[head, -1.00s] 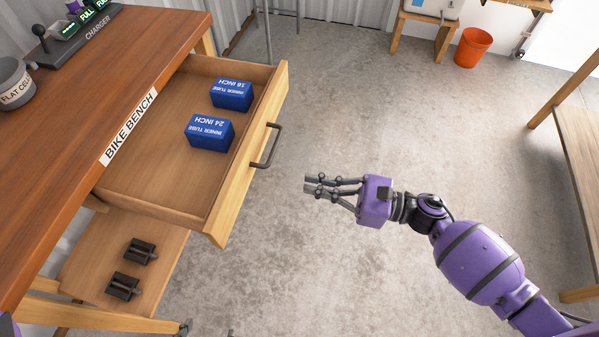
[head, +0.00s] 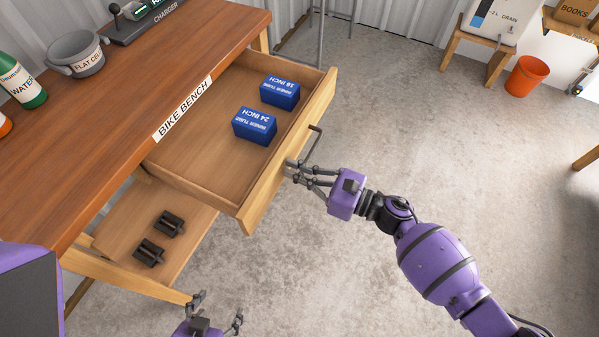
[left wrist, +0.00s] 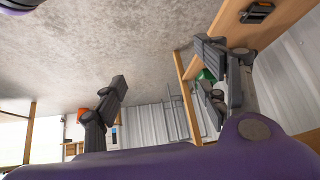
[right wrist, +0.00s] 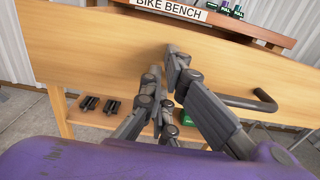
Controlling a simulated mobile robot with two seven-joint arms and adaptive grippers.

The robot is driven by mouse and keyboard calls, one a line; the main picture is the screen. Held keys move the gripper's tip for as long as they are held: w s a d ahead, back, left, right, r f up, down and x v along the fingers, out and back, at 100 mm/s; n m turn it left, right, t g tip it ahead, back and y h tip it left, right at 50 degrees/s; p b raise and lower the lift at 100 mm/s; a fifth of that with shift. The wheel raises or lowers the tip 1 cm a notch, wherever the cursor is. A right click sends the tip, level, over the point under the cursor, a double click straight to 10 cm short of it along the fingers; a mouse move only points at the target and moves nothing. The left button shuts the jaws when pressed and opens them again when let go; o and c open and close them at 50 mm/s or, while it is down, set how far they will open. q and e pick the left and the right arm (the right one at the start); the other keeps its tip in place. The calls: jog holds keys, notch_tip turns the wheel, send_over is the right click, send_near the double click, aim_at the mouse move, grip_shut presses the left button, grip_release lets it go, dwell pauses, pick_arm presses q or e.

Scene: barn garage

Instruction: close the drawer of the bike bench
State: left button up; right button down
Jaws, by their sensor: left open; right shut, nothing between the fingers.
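The bike bench (head: 110,100) has its drawer (head: 205,165) pulled out, with two blue inner tube boxes (head: 255,126) (head: 280,92) inside. The drawer front carries a dark bar handle (head: 313,146). My right gripper (head: 288,168) is shut and empty, its fingertips at the drawer front beside the handle. In the right wrist view the fingertips (right wrist: 163,70) are close against the wooden front, left of the handle (right wrist: 235,101); whether they touch I cannot tell. My left gripper (head: 218,308) is open and empty, low near the bench's lower shelf.
Two dark pedal-like parts (head: 159,238) lie on the lower shelf (head: 125,225). A grey flat cell bowl (head: 78,56), a charger (head: 143,22) and a green bottle (head: 22,82) stand on the bench top. An orange bucket (head: 526,77) is at the back right. The floor right of the drawer is clear.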

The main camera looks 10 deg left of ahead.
jog(key=b, duration=1)
send_near(199, 139)
jog(key=a+r, duration=0.1)
jog(key=a, duration=0.1)
jog(key=w+a+r, duration=0.1)
jog(key=a, duration=0.2)
jog(key=w+a+r, duration=0.1)
jog(key=a, duration=0.2)
jog(key=shift+w+r, duration=0.1)
jog(key=shift+w, duration=0.15)
jog(key=shift+b+x, duration=0.4)
jog(key=shift+x, duration=0.45)
pick_arm(q)
notch_tip(199, 139, down, 9)
jog(key=s, duration=0.1)
jog(key=shift+s+d+f+g, duration=0.15)
jog(key=shift+s+d+g, duration=0.15)
jog(key=shift+s+d, duration=0.15)
pick_arm(e)
jog(key=shift+r, duration=0.2)
pick_arm(q)
jog(key=shift+f, duration=0.1)
pick_arm(e)
jog(key=shift+w, duration=0.1)
